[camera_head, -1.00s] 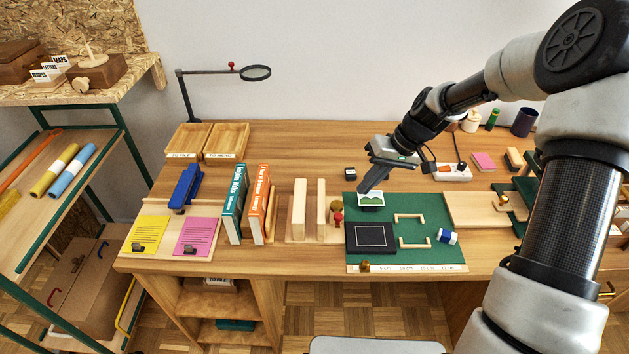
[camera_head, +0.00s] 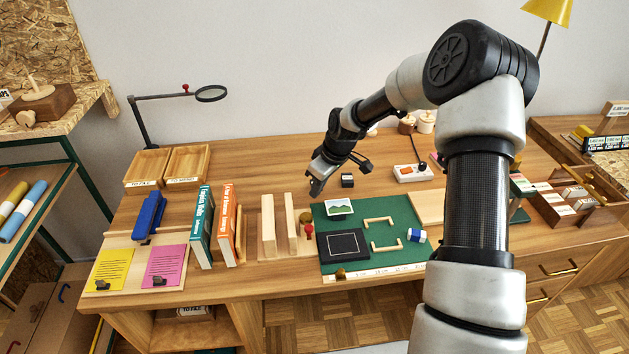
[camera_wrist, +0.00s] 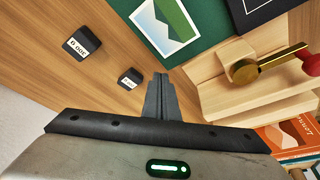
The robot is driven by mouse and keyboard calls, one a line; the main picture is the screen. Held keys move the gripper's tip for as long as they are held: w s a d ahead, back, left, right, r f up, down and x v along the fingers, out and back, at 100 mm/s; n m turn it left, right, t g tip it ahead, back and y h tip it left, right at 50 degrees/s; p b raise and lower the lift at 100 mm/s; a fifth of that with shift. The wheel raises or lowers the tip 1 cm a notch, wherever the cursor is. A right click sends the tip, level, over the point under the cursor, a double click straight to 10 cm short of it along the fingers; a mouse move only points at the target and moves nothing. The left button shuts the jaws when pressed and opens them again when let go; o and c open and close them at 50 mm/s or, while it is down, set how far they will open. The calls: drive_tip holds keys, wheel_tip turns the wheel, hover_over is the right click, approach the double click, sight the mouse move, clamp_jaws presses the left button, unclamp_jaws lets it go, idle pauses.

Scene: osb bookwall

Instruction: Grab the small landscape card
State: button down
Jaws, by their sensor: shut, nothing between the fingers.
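The small landscape card (camera_head: 339,207), white-bordered with green hills and a blue sky, is at the back left of the green mat (camera_head: 398,215). It also shows at the top of the wrist view (camera_wrist: 166,24). My gripper (camera_head: 314,190) is shut and empty, above the wooden tabletop to the left of and behind the card. In the wrist view the closed fingers (camera_wrist: 161,80) point toward the card's side of the bench, apart from it. Whether the card lies quite flat or is slightly propped I cannot tell.
A black framed panel (camera_head: 344,245) lies in front of the card. A wooden stand (camera_head: 268,226) with upright slats, a brass knob and a red knob is close on the left. Dark labelled blocks (camera_wrist: 82,43) sit behind the mat. Wooden brackets (camera_head: 382,248) lie to the right.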

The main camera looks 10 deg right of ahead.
sight(329, 203)
drive_tip(key=shift+s+d, duration=0.75)
drive_tip(key=shift+s, duration=0.1)
drive_tip(key=shift+s+d+r+p, duration=0.1)
drive_tip(key=shift+s+d+p, duration=0.2)
drive_tip(key=shift+s+d, duration=0.55)
drive_tip(key=shift+w+a, duration=0.1)
